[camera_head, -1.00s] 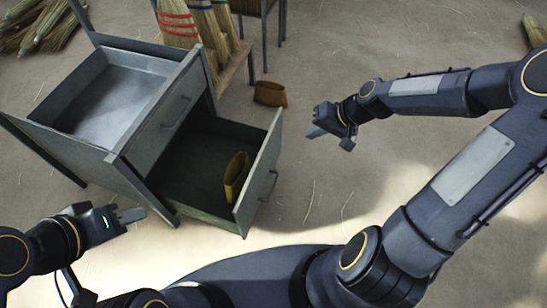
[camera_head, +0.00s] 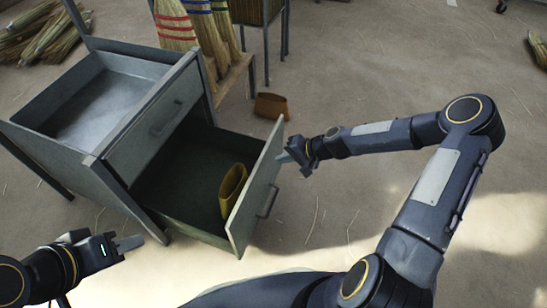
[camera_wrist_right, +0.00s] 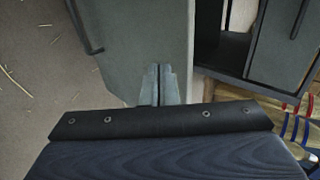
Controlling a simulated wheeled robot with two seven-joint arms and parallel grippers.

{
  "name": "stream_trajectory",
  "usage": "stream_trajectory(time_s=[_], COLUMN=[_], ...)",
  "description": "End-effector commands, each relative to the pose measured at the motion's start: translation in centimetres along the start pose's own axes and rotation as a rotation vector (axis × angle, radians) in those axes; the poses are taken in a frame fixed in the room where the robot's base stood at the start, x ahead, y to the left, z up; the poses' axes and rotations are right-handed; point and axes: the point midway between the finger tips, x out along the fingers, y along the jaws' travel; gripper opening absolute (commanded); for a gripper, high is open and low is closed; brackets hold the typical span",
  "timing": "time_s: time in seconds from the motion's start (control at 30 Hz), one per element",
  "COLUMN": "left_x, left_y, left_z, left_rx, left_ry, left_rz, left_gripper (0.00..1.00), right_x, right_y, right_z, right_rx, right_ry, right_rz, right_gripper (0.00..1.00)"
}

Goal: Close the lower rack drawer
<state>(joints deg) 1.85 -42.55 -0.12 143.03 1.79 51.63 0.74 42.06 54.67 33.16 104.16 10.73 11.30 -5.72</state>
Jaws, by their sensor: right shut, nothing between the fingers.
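The grey metal rack (camera_head: 50,145) stands at the left in the head view. Its lower drawer (camera_head: 175,200) is pulled well out to the right, and its front panel (camera_head: 252,205) carries a bar handle (camera_head: 268,202). A yellow-brown ring-like piece (camera_head: 232,188) stands inside the drawer. My right gripper (camera_head: 290,154) is shut and empty, at the outer face of the front panel near its far end. In the right wrist view the shut fingertips (camera_wrist_right: 158,80) lie against or very close to the panel; contact is unclear. My left gripper (camera_head: 130,243) is near the rack's near corner, its fingers seemingly together.
The upper drawer (camera_head: 155,125) sits at the rack's top, above the lower one. Brooms (camera_head: 175,25) lean on a wooden shelf behind. A brown piece (camera_head: 271,106) lies on the floor beyond the drawer. The floor to the right is open.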

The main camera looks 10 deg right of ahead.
Motion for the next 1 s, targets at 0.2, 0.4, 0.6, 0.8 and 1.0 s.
stream_trajectory(time_s=[0.2, 0.4, 0.6, 0.8, 1.0], left_x=[0.7, 0.8, 0.8, 0.8, 0.9], left_y=[-0.3, -0.3, -0.3, -0.3, -0.4], left_z=[0.4, 0.4, 0.4, 0.4, 0.4], left_rx=[0.0, 0.0, 0.0, 0.0, 0.0], left_ry=[0.0, 0.0, 0.0, 0.0, 0.0], left_rz=[0.0, 0.0, 0.0, 0.0, 0.0], left_gripper=[0.36, 0.36, 0.36, 0.36, 0.36], right_x=[2.0, 2.5, 2.4, 2.7, 4.4], right_y=[-2.1, -2.7, -2.7, -2.9, -4.5], right_z=[0.0, -0.1, 0.0, 0.0, 0.1], right_rx=[-0.003, -0.001, -0.001, -0.002, -0.005], right_ry=[0.001, 0.002, 0.001, 0.001, -0.002], right_rz=[-0.001, 0.0, 0.0, -0.001, -0.002], right_gripper=[0.0, 0.0, 0.0, 0.0, 0.0])
